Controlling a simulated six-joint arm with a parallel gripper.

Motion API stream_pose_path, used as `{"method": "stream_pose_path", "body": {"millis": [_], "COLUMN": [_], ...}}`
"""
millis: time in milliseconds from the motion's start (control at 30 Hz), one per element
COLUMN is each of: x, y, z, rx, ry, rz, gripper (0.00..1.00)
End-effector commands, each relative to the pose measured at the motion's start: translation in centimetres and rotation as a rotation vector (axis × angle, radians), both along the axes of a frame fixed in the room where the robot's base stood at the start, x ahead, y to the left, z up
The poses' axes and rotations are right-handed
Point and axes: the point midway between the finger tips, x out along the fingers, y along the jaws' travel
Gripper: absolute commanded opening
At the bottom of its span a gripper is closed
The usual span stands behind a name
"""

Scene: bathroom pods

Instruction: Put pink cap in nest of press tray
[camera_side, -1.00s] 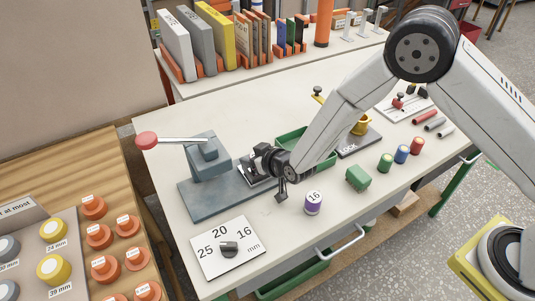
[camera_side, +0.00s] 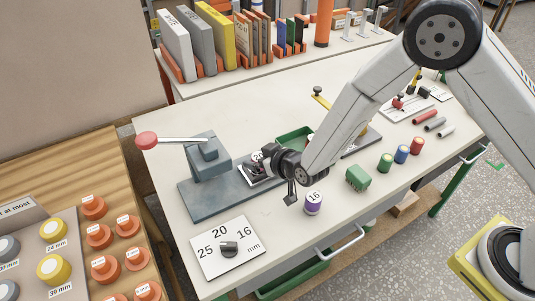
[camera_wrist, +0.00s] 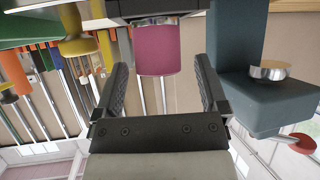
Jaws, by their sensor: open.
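The pink cap (camera_wrist: 158,50) shows in the wrist view, which is upside down. It stands upright, with its base end at the dark, pale-edged press tray (camera_wrist: 150,10); how deep it sits in the nest is hidden. My gripper (camera_wrist: 161,74) is open, with one finger on each side of the cap's free end and a visible gap on both sides. In the side view my gripper (camera_side: 267,158) is just right of the press tray (camera_side: 251,176), and it largely hides the cap.
The blue-grey press (camera_side: 208,158) with its red-knobbed lever stands left of my gripper. A purple-banded cylinder marked 16 (camera_side: 313,203) stands close below it. A green bin (camera_side: 293,137) is behind. A dial plate (camera_side: 227,247) lies at the front left.

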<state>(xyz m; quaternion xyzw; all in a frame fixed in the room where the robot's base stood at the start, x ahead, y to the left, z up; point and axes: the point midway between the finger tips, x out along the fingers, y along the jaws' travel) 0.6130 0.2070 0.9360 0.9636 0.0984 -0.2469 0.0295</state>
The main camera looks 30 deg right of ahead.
Motion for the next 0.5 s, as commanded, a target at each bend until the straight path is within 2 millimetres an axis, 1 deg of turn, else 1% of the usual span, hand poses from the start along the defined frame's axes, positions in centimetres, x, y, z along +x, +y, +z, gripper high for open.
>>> {"method": "stream_pose_path", "body": {"millis": [100, 500], "x": [-1.3, -5.6], "y": [-0.2, -1.1], "z": [0.8, 3.2], "rx": [0.000, 0.000], "ry": [-0.001, -0.001], "rz": [0.001, 0.001], "gripper": [0.93, 0.93]}}
